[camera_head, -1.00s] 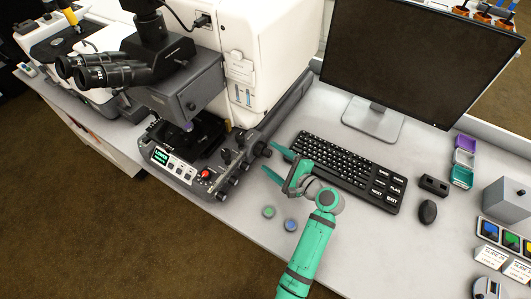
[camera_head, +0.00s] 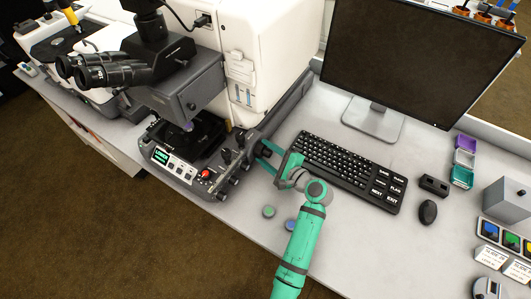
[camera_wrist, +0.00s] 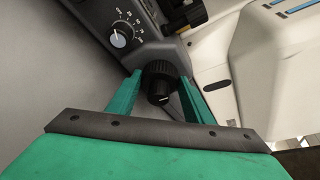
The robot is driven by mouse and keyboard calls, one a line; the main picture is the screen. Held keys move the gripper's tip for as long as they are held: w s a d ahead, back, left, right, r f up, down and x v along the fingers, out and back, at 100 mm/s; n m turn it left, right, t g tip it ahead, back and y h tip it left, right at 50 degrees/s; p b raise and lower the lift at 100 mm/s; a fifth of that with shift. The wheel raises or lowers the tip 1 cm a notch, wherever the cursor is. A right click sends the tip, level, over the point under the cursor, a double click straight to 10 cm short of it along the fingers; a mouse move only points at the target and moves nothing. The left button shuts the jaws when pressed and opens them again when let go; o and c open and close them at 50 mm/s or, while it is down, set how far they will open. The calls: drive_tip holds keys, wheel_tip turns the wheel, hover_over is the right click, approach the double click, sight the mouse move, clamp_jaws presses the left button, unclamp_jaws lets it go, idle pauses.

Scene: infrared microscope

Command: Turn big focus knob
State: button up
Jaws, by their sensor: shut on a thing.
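The big focus knob (camera_wrist: 160,78) is a black ribbed knob with a smaller knob at its front, on the side of the microscope base. In the wrist view it sits between the two green fingers of my gripper (camera_wrist: 160,90), which is shut on it. In the head view my gripper (camera_head: 264,156) reaches the right side of the microscope (camera_head: 185,85), and its fingers partly hide the knob. The microscope's control panel (camera_head: 172,163) with a green display faces the front left.
A white dial (camera_wrist: 118,38) with a scale is close to the left finger. The keyboard (camera_head: 345,170) lies just right of my gripper. A monitor (camera_head: 420,60) stands behind.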

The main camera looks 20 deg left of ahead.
drive_tip(key=shift+s+f+n+t+y, duration=0.1)
drive_tip(key=shift+n+t+y, duration=0.25)
drive_tip(key=shift+n, duration=0.65)
drive_tip(key=o, duration=1)
drive_tip(key=shift+o, duration=0.2)
drive_tip(key=v, duration=1)
drive_tip(key=shift+s+d, duration=0.25)
